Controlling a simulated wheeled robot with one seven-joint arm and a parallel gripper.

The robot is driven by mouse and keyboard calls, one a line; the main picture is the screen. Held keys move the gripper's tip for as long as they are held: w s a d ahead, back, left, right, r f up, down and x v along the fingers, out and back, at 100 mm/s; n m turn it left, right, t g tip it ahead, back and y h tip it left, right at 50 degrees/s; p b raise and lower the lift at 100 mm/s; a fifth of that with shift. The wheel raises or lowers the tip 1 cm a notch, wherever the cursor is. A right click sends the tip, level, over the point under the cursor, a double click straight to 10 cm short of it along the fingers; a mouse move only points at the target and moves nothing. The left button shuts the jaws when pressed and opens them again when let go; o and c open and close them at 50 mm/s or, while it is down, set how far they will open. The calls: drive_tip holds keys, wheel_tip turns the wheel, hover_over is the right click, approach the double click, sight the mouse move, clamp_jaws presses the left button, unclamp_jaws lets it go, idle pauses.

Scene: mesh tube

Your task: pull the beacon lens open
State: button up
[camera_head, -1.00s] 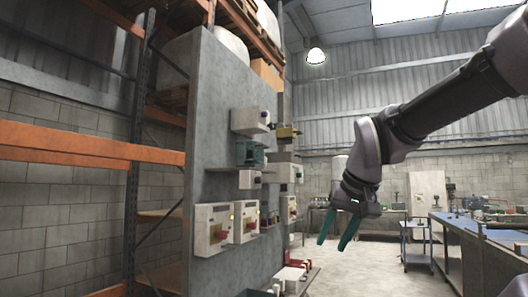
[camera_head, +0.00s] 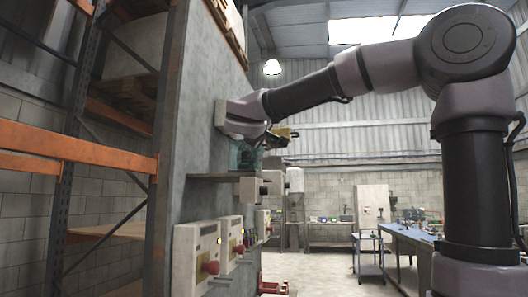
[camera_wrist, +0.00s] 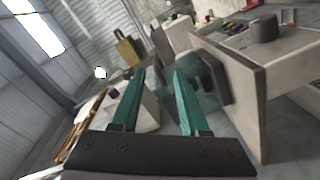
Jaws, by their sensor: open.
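The beacon lens seems to be the translucent teal piece (camera_head: 246,157) on a small grey shelf on the panel. It also shows in the wrist view (camera_wrist: 208,82), just right of and partly behind my right finger. My gripper (camera_wrist: 160,72) has its two teal fingers spread with a gap between them, and nothing is clearly held. In the head view my wrist hangs just above the teal piece, and the fingers are hard to make out there. Whether the right finger touches the teal piece, I cannot tell.
The grey shelf (camera_head: 215,177) juts out under the teal piece. Switch boxes (camera_head: 194,258) with red knobs are mounted lower on the panel (camera_head: 190,130). The floor right of the panel is open, with a workbench (camera_head: 408,243) farther right.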

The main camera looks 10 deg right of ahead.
sight(268, 146)
drive_tip(key=x, duration=0.3)
drive_tip(key=r+x, duration=0.1)
drive_tip(key=x, duration=0.3)
drive_tip(key=a+x, duration=0.1)
drive_tip(key=x, duration=0.3)
drive_tip(key=shift+w+r, duration=0.15)
drive_tip(key=shift+w, duration=0.05)
drive_tip(key=shift+c, duration=0.3)
clamp_jaws()
drive_tip(key=shift+r, duration=0.1)
drive_tip(key=shift+r, duration=0.15)
idle(0.6)
